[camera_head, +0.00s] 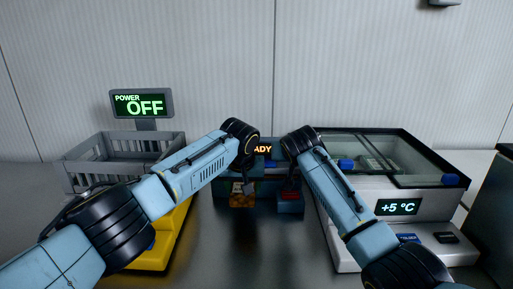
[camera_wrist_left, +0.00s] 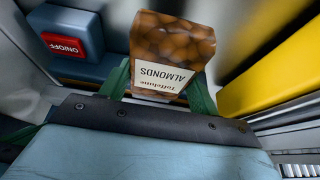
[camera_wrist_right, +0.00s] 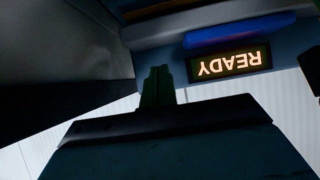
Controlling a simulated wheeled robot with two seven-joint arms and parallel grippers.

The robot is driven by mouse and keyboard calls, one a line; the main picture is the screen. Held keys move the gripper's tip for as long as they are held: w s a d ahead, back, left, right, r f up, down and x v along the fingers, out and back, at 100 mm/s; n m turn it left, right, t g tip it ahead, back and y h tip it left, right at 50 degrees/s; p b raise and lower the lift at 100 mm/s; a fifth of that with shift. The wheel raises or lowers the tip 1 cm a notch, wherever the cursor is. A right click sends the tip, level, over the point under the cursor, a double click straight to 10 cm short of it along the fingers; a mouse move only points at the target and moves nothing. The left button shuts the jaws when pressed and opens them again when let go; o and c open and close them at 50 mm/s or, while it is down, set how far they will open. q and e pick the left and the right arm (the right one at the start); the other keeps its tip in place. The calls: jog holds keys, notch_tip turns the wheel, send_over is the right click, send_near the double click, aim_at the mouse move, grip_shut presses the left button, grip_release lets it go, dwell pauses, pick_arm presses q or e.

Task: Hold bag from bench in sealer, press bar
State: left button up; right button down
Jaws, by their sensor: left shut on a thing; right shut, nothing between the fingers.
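The sealer (camera_head: 222,187) is a dark blue machine at the centre back; its lit READY sign (camera_wrist_right: 227,64) shows in the right wrist view, beside a bright blue bar (camera_wrist_right: 222,35). My left gripper (camera_wrist_left: 160,90) is shut on a brown bag labelled almonds (camera_wrist_left: 172,48). In the head view the bag (camera_head: 242,199) is in front of the sealer's left part; I cannot tell whether its edge is inside the slot. My right gripper (camera_wrist_right: 157,88) is shut and empty near the sealer's right part. The arms hide much of the sealer.
A red ON/OFF switch (camera_wrist_left: 73,35) is on the sealer's front. A glass-topped cooler (camera_head: 440,207) stands right. The metal bench (camera_head: 250,255) in front is clear.

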pick_arm(q)
jog(key=r+p, duration=0.3)
jog(key=r, duration=0.1)
jog(key=shift+w+r, duration=0.2)
jog(key=c, duration=0.5)
jog(key=shift+r+p, duration=0.45)
jog(key=shift+p, duration=0.15)
jog(key=shift+s+p, duration=0.5)
jog(key=shift+p, duration=0.4)
jog(key=s+p, duration=0.2)
jog(key=p, duration=0.1)
jog(key=shift+s+f, duration=0.15)
jog(key=shift+f, duration=0.05)
jog(key=s+p, duration=0.3)
jog(key=p, duration=0.3)
jog(key=shift+s, duration=0.2)
jog(key=shift+s+f+p, duration=0.1)
jog(key=shift+s+p, duration=0.25)
jog(key=shift+p, duration=0.1)
